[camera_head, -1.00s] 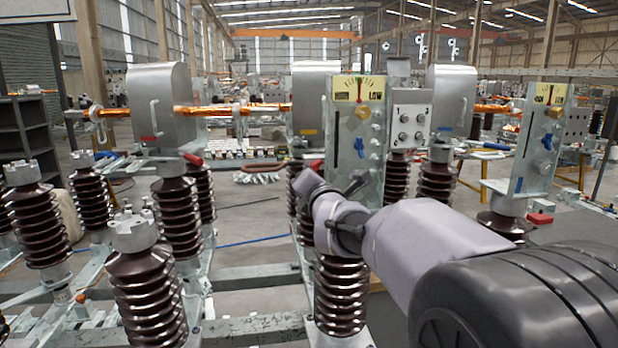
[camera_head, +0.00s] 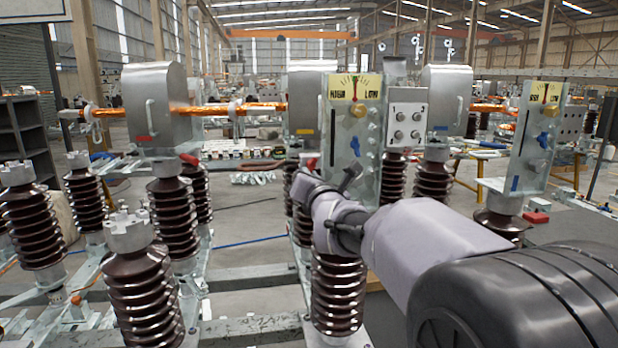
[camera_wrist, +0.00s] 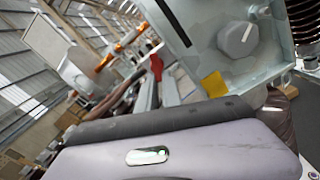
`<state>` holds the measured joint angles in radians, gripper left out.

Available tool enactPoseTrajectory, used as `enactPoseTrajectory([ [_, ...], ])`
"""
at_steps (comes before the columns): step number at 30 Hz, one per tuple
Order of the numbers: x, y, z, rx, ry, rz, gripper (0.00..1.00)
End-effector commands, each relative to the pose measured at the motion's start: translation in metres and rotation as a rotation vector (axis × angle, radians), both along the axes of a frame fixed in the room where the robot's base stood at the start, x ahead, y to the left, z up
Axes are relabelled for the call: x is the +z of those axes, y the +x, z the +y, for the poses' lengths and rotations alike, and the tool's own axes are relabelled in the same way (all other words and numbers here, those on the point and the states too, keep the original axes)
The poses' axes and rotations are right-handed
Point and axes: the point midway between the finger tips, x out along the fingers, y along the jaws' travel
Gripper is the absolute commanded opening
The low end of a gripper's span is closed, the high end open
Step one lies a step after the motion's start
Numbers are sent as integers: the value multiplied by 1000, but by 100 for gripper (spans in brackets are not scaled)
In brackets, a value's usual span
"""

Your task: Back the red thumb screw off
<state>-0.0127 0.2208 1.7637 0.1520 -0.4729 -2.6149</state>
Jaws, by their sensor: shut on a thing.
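The tall grey panel (camera_head: 368,180) with a yellow HIGH/LOW scale stands in the middle of the head view. It carries an orange knob and a blue handle. My gripper (camera_head: 308,187) is at the panel's lower left, shut, with its end seen from behind. A small red part (camera_head: 312,163) shows just above the gripper's end; I take it for the red thumb screw. The grip itself is hidden. In the wrist view a red part (camera_wrist: 156,66) lies left of a pale panel with a grey knob (camera_wrist: 238,40). No fingertips show there.
Ribbed brown insulators (camera_head: 138,300) stand at the left and below my arm. A second scale panel (camera_head: 533,140) stands at the right. Grey housings (camera_head: 160,105) joined by copper bars (camera_head: 255,109) stand behind. Steel beams run low across the front.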

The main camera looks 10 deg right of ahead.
Motion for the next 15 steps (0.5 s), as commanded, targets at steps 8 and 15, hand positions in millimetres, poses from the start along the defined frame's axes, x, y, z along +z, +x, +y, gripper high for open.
enactPoseTrajectory([
  [8,9,0,0,0,-3,-17,20],
  [15,5,0,0,0,-1,-11,20],
])
